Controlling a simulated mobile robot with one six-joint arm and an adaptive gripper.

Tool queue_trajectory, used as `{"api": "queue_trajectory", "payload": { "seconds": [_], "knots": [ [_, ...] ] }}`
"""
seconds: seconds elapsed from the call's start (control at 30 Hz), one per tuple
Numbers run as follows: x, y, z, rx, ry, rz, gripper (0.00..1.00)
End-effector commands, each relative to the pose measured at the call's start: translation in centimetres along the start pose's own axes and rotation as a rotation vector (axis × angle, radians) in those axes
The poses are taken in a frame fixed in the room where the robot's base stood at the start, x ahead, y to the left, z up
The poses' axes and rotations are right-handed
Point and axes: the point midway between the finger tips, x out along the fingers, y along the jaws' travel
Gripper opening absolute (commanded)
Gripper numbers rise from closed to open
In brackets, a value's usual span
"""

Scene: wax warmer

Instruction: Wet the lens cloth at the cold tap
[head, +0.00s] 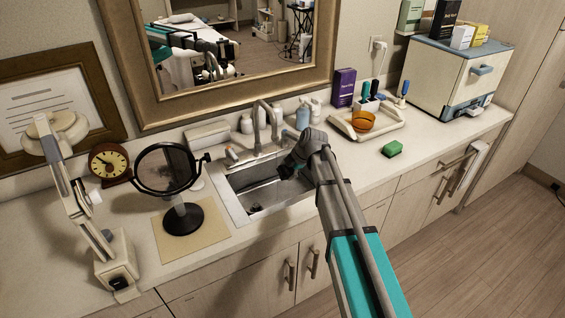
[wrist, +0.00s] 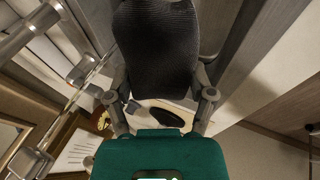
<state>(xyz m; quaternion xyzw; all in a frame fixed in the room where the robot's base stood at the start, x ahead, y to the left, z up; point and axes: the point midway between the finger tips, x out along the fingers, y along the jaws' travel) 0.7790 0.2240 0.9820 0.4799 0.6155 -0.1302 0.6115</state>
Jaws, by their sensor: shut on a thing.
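My gripper (head: 290,167) reaches down into the sink (head: 240,190) from the right, below and beside the tap (head: 275,118). In the wrist view my gripper (wrist: 160,80) is shut on a dark grey, finely textured cloth (wrist: 156,40), which spreads out beyond the fingers. In the head view only a small dark patch shows at the fingertips. Chrome tap parts (wrist: 32,35) show at the left of the wrist view, apart from the cloth. I cannot tell whether water runs or whether the cloth is wet.
A round black mirror (head: 166,170) stands left of the sink on a tan mat (head: 212,236). Bottles (head: 303,116) stand behind the sink. A tray (head: 388,129) with an orange bowl (head: 361,122), and a green sponge (head: 392,149), lie to the right. The front counter there is clear.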

Motion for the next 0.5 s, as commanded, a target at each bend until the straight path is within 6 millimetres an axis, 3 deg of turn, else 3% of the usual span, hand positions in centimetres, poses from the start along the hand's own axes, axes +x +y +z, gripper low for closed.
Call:
{"api": "queue_trajectory", "payload": {
  "seconds": [0.5],
  "knots": [
    [-0.8, -1.9, -0.5, 0.000, 0.000, 0.000, 0.32]
  ]
}}
